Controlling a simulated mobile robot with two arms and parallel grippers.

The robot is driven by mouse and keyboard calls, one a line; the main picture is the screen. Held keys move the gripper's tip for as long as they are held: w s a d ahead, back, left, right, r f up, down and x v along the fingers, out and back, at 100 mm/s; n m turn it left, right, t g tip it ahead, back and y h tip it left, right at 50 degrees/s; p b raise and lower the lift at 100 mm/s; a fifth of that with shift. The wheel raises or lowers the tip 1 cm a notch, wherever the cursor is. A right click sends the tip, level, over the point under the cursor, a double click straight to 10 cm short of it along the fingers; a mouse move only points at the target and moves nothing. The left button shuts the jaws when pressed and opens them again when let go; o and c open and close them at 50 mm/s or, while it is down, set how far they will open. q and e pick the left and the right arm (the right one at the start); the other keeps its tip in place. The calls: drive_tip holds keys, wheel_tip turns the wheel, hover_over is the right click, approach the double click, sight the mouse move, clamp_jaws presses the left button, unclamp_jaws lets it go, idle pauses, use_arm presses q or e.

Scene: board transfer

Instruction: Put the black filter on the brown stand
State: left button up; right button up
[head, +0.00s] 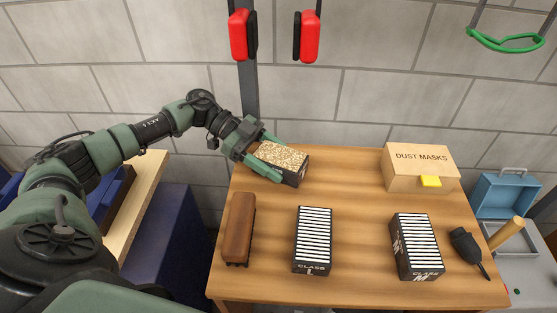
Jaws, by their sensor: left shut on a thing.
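My left gripper (277,160) is shut on a black-sided block with a speckled tan top (289,156), near the back left corner of the table. I cannot tell whether this block touches the table or hangs just above it. The brown stand (238,229) is a long, low piece at the table's left edge, with nothing on it. It lies in front of my left gripper and apart from it. Two black filters with white pleated tops lie on the table: one marked CLASS L (313,240) in the middle, one marked CLASS M (415,246) to the right. My right gripper is out of view.
A DUST MASKS carton (419,168) with a yellow tab stands at the back right of the wooden table (360,205). A black blower bulb (467,246) lies at the right edge. Red ear muffs (272,36) hang on the wall. The table's middle back is clear.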

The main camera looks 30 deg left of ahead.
use_arm(q)
drive_tip(key=shift+f, duration=0.1)
drive_tip(key=o, duration=1.5)
drive_tip(key=shift+c, duration=0.2)
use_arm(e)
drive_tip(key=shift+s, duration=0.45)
use_arm(q)
drive_tip(key=shift+a+r, duration=0.1)
drive_tip(key=shift+r, duration=0.1)
drive_tip(key=b+v, duration=0.1)
drive_tip(key=v, duration=1)
drive_tip(key=shift+a+r+b, duration=0.25)
drive_tip(key=shift+a+b, duration=0.1)
drive_tip(key=shift+b, duration=0.05)
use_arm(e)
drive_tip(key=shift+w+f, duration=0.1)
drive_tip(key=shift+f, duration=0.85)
